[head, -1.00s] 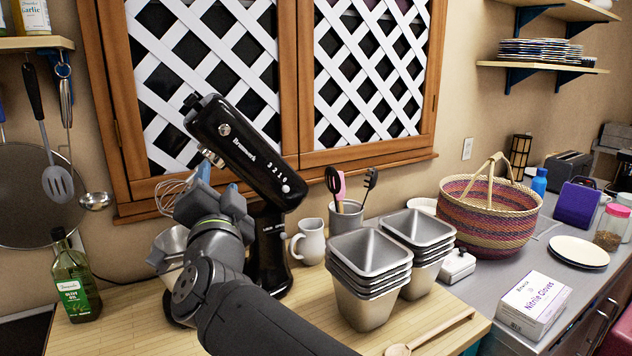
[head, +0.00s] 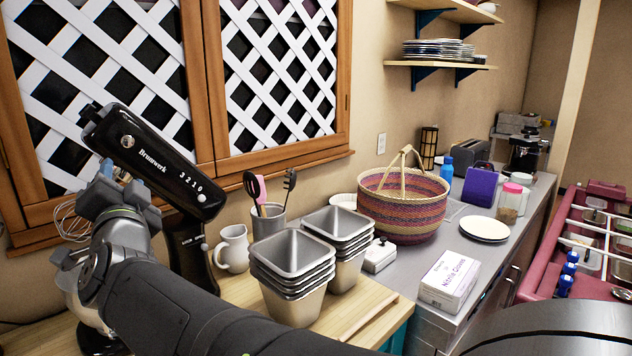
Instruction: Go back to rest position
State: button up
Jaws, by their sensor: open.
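My gripper (head: 108,186) is at the left of the head view, in front of the raised head of a black stand mixer (head: 160,165). Its jaws are open and I see nothing held between them. The fingers are seen from behind and partly hidden by my own wrist. A wire whisk (head: 72,220) shows just left of the gripper. My arm stretches from the lower middle of the picture and hides the mixer's lower part and bowl. Whether the gripper touches the mixer or whisk, I cannot tell.
Stacked metal tins (head: 292,275) and a white pitcher (head: 232,248) stand right of the mixer. A woven basket (head: 403,207), a glove box (head: 449,281) and plates (head: 484,229) are along the counter. A red cart (head: 590,275) is at the right. A lattice cabinet hangs behind.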

aim_at(125, 145)
jog(key=x, duration=1.1)
jog(key=shift+w, duration=0.25)
jog(key=shift+s, duration=0.1)
jog(key=v, duration=1.7)
jog(key=x, duration=1.7)
jog(key=shift+f, duration=0.1)
jog(key=s+a+f+n+g+y, duration=0.1)
jog(key=s+a+f+n+y, duration=0.2)
jog(key=f, duration=0.6)
jog(key=s+a+f+n+g+y, duration=0.1)
jog(key=s+a+f+n+y, duration=0.2)
jog(key=s+f+n, duration=0.4)
notch_tip(125, 145, down, 3)
jog(key=a+n, duration=0.1)
jog(key=n, duration=0.2)
jog(key=shift+a+n+g, duration=0.3)
jog(key=shift+a, duration=0.05)
